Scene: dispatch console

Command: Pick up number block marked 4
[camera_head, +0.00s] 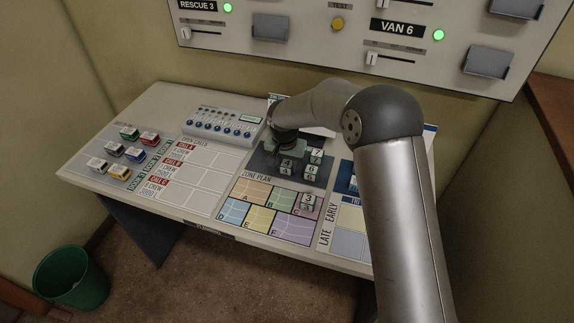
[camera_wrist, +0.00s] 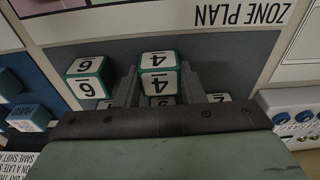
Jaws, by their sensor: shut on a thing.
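The number block marked 4 (camera_wrist: 158,72) is a white cube with green edges. It sits between the two fingers of my gripper (camera_wrist: 158,82) in the wrist view, and the gripper is shut on it. In the head view the block marked 4 (camera_head: 287,166) shows just below my gripper (camera_head: 287,148), over the dark pad (camera_head: 262,163). I cannot tell whether it touches the pad.
A block marked 6 (camera_wrist: 84,78) stands beside the held block. Blocks marked 5 (camera_wrist: 162,100) and 2 (camera_wrist: 219,98) are partly hidden by my gripper. A block marked 7 (camera_head: 316,154) is near, and one marked 3 (camera_head: 308,201) sits on the zone plan (camera_head: 262,193).

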